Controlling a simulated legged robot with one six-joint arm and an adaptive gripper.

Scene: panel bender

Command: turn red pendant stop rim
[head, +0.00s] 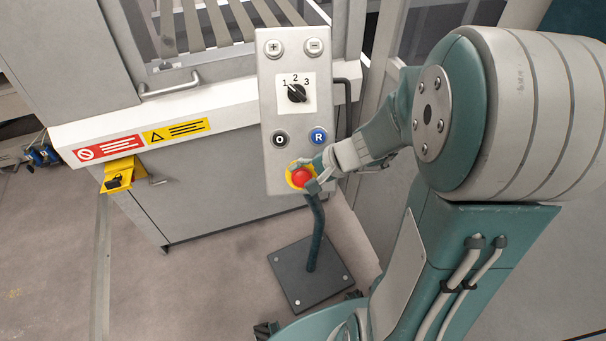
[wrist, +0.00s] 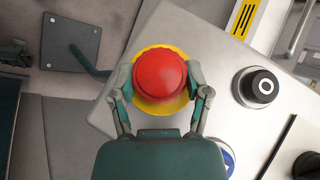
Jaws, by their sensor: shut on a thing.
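The red pendant stop button (head: 302,177) with its yellow collar sits at the bottom of the grey pendant panel (head: 277,100). The knob's lower edge is near my gripper's palm.
Above the stop are a black O button (head: 280,137), a blue R button (head: 319,136), a three-position selector (head: 297,93), and plus and minus buttons. The pendant stands on a post with a dark square base (head: 287,284). The grey machine (head: 215,165) stands close behind.

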